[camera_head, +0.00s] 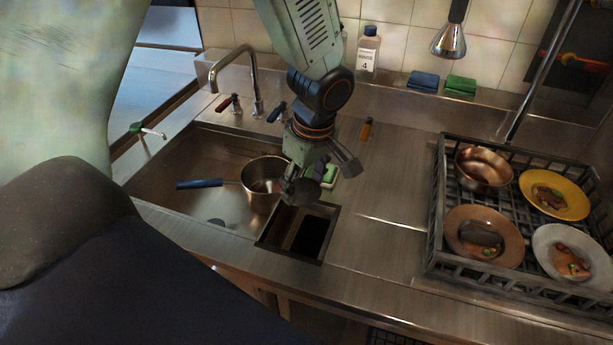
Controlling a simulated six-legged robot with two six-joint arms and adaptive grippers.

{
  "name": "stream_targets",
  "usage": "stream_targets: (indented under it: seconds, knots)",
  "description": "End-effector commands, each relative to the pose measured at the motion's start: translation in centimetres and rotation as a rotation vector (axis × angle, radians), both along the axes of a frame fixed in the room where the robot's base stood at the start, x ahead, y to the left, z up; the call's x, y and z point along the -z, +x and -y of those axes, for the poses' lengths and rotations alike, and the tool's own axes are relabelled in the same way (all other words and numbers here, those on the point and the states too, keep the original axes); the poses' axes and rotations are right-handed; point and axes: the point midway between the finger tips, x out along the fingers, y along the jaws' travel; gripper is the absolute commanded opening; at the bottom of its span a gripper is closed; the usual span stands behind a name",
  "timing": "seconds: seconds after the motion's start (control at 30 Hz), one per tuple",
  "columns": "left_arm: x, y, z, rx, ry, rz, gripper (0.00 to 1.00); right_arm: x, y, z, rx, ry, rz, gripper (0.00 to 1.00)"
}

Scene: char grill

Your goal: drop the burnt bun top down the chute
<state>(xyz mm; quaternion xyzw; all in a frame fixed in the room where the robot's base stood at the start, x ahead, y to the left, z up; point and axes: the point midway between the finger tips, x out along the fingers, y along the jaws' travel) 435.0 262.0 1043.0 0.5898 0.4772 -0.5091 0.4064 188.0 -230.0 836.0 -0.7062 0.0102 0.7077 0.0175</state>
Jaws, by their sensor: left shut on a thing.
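My left gripper (311,178) reaches down from the top of the view and is shut on the burnt bun top (303,193), a dark rounded piece. The bun top is over the back edge of the chute (264,243), a square dark opening with a metal rim set in the counter. The gripper partly hides the bun top, and the exact height above the rim is hard to tell. My right gripper is not in view.
A sink (165,188) holding a blue-handled pot (262,178) lies left of the chute. A dark crate (436,215) with several dirty dishes stands at right. The counter between is clear.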

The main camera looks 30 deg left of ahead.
Motion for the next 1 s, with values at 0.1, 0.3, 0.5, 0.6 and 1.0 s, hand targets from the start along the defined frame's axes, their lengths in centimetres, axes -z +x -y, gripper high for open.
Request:
stream_targets:
  seconds: [0.1, 0.3, 0.5, 0.6, 1.0]
  knots:
    - [0.6, -0.1, 0.0, 0.000, 0.000, 0.000, 0.44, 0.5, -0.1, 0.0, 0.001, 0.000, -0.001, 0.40]
    - [2.3, -0.1, 0.0, 0.001, -0.001, -0.001, 0.44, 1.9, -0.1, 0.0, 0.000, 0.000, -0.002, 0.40]
    - [4.4, 0.0, 0.0, 0.001, 0.000, -0.001, 0.44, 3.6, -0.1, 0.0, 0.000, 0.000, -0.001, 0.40]
    - [5.4, 0.1, 0.0, 0.002, 0.000, 0.000, 0.44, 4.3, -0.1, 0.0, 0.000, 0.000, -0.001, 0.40]
    - [7.5, 0.2, 0.0, 0.002, 0.000, 0.001, 0.44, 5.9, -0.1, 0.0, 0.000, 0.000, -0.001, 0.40]
